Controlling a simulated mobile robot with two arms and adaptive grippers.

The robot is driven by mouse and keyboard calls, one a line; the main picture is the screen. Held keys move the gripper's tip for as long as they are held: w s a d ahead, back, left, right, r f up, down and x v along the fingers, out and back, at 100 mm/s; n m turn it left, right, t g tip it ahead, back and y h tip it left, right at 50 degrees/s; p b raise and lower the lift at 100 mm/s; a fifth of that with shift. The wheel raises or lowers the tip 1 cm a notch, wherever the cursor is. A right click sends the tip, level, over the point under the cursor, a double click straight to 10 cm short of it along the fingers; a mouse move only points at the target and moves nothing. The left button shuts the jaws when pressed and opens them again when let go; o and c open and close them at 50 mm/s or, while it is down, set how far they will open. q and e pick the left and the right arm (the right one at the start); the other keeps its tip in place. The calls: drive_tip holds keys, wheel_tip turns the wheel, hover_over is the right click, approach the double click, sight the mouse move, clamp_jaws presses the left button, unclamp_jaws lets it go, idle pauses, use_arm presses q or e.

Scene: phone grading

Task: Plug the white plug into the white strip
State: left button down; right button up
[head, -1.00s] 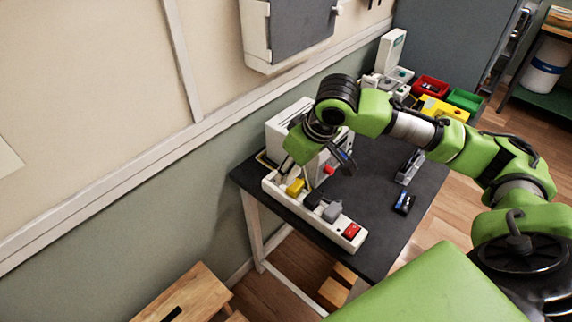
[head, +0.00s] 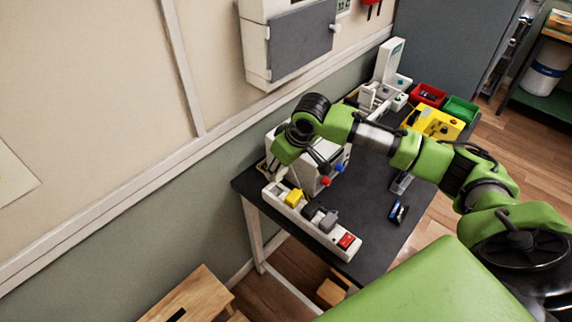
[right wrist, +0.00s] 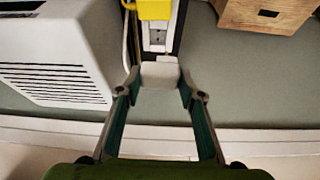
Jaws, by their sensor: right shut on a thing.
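The white strip (head: 275,195) lies along the table's left edge in the head view, with yellow, black and grey plugs and a red switch on it. The right wrist view shows a bare socket of the strip (right wrist: 157,38) beside the yellow plug (right wrist: 153,10). My right gripper (right wrist: 160,82) is shut on the white plug (right wrist: 160,72), whose body covers the strip beyond that socket. I cannot tell whether the plug touches the strip. In the head view the arm hides most of this gripper and the plug. My left gripper is not in view.
A white vented box (right wrist: 55,50) stands close beside the gripper; it also shows in the head view (head: 310,175). A blue-black device (head: 398,212) lies at the table's right side. Red (head: 430,92) and green (head: 461,108) bins stand at the back.

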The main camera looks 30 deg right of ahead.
sight(280, 176)
drive_tip(key=shift+w+d+f+p, duration=0.35)
drive_tip(key=shift+w+f+p, duration=0.1)
drive_tip(key=shift+w+f, duration=0.25)
drive_tip(key=shift+w+d+f, duration=0.1)
drive_tip(key=shift+w+f, duration=0.2)
drive_tip(key=shift+f, duration=0.1)
wheel_tip(280, 176, down, 4)
drive_tip(key=b, duration=0.5)
drive_tip(key=shift+s+f, duration=0.15)
drive_tip(key=shift+f, duration=1.55)
idle(0.7)
drive_tip(key=o, duration=1.3)
